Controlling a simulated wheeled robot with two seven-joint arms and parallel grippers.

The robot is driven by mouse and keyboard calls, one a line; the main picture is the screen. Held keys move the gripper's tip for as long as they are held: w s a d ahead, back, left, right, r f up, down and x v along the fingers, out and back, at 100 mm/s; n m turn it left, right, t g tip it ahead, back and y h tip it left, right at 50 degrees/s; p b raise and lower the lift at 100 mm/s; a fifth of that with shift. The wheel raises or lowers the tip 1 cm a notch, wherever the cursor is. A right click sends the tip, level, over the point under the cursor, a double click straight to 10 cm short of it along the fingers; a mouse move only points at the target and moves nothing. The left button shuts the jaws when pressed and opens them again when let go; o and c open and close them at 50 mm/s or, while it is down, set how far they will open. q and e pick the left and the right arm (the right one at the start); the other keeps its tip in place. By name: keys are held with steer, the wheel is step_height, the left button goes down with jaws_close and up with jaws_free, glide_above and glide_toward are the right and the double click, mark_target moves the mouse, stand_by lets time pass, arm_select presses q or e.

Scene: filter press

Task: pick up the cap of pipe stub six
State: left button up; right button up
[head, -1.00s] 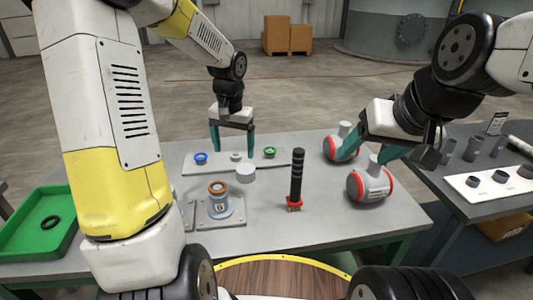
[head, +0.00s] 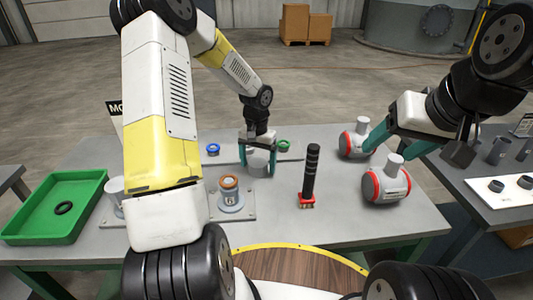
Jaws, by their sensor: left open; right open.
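Pipe stub six (head: 230,199) is a grey flanged stub marked 6 with an orange-brown ring on top, upright on a plate on the table. My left gripper (head: 258,170) points down, open, with one teal finger at each side of the cap. I cannot tell whether the fingers touch it. My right gripper (head: 388,158) is open and empty near two grey red-rimmed vessels, the rear one (head: 354,143) and the front one (head: 386,184).
A black-handled tool (head: 311,175) with a red base stands upright right of the stub. A green tray (head: 52,227) holds a black ring at left. My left arm hides part of the table.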

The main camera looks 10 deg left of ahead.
arm_select(q)
steer(key=c, duration=1.6)
